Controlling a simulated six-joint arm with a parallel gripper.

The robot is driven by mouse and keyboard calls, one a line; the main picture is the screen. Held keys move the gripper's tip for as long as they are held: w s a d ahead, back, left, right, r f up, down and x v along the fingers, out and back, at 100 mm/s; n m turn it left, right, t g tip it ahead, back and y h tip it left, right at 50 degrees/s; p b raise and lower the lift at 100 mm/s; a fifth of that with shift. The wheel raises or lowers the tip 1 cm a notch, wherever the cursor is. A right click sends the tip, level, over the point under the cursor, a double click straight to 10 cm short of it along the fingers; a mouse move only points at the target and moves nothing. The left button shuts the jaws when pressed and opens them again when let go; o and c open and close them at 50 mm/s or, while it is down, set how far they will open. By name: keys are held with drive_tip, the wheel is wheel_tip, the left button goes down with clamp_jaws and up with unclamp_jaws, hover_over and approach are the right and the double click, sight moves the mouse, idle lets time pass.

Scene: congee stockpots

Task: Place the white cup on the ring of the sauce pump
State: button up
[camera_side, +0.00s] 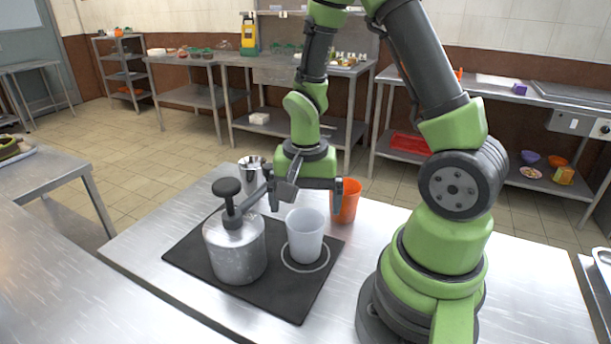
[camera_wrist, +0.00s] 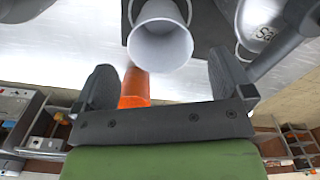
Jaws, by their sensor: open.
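The white cup (camera_side: 305,238) stands upright, mouth up and apparently empty, on the dark mat. A thin pale ring (camera_side: 305,272) on the mat goes around its base. The grey metal sauce pump (camera_side: 235,252), with a black pump head, stands on the mat to the left of the cup. My gripper (camera_side: 306,200) is open and empty, above and slightly behind the cup, with its fingers spread to either side. In the wrist view the cup (camera_wrist: 160,48) shows ahead of the fingertips, apart from them, and the pump (camera_wrist: 262,28) is at upper right.
An orange cup (camera_side: 346,203) stands close behind the white cup, near my right finger. A shiny metal cup (camera_side: 250,165) stands behind the pump. The pump's spout reaches toward my gripper. The dark mat (camera_side: 290,305) lies on a steel table (camera_side: 150,235), clear at front right.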

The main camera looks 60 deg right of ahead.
drive_tip(key=s+a+r+n+t, duration=0.2)
drive_tip(key=a+r+n, duration=0.1)
drive_tip(key=r, duration=0.3)
drive_tip(key=s+a+r+n+t+y, duration=0.1)
drive_tip(key=s+a+r+n+t, duration=0.1)
drive_tip(key=r, duration=0.5)
drive_tip(key=s+a+r+n+t+y, duration=0.1)
drive_tip(key=s+a+r+n+t, duration=0.2)
drive_tip(key=r, duration=0.4)
drive_tip(key=shift+a+n, duration=0.4)
drive_tip(key=shift+n, duration=0.4)
